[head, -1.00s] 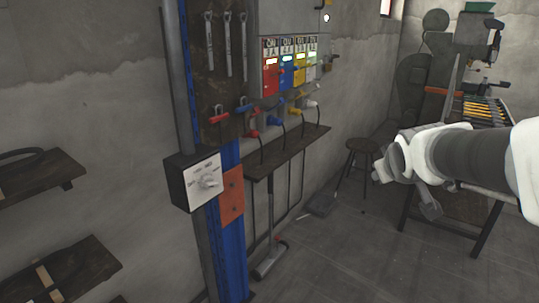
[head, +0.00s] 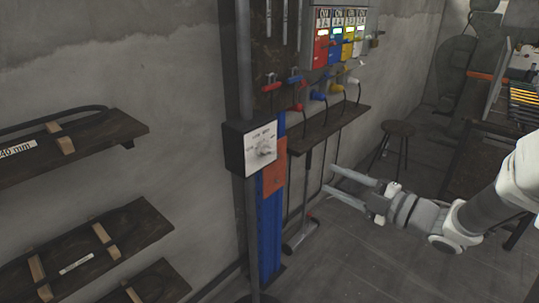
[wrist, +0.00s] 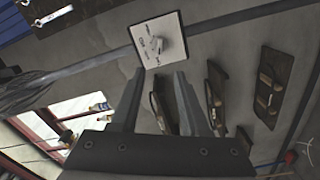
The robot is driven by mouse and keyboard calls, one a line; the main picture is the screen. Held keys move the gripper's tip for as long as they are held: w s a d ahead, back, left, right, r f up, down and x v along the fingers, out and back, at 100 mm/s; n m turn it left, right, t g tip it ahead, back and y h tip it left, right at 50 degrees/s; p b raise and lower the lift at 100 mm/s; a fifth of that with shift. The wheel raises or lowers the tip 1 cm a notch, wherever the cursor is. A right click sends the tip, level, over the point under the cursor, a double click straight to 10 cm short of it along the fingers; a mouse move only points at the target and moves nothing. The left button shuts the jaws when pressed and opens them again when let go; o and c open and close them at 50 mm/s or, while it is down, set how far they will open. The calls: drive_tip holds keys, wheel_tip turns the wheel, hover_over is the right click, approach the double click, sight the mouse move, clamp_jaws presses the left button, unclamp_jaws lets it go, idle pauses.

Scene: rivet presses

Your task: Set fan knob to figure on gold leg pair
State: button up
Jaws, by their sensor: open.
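The fan knob (head: 264,150) is a grey knob on the white face of a dark control box (head: 235,150), mounted on a pole beside a blue post. The lettering around it is too small to read. In the wrist view the knob (wrist: 153,44) and the box's white face (wrist: 145,33) show at the top, beyond the fingertips. My gripper (head: 332,178) is open and empty, to the right of the box and apart from it. In the wrist view its two fingers (wrist: 157,76) stand apart with nothing between them. The gold leg pair is not clearly identifiable.
A wall panel with red, blue, yellow and white units (head: 340,48) hangs above a narrow shelf (head: 330,130) with colored handles. Wall shelves (head: 85,150) are at the left. A stool (head: 398,128) stands behind my arm.

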sight(271, 153)
drive_tip(key=b+x, duration=0.2)
drive_tip(key=x, duration=1.5)
drive_tip(key=shift+a+r, duration=0.1)
drive_tip(key=shift+a, duration=0.1)
clamp_jaws()
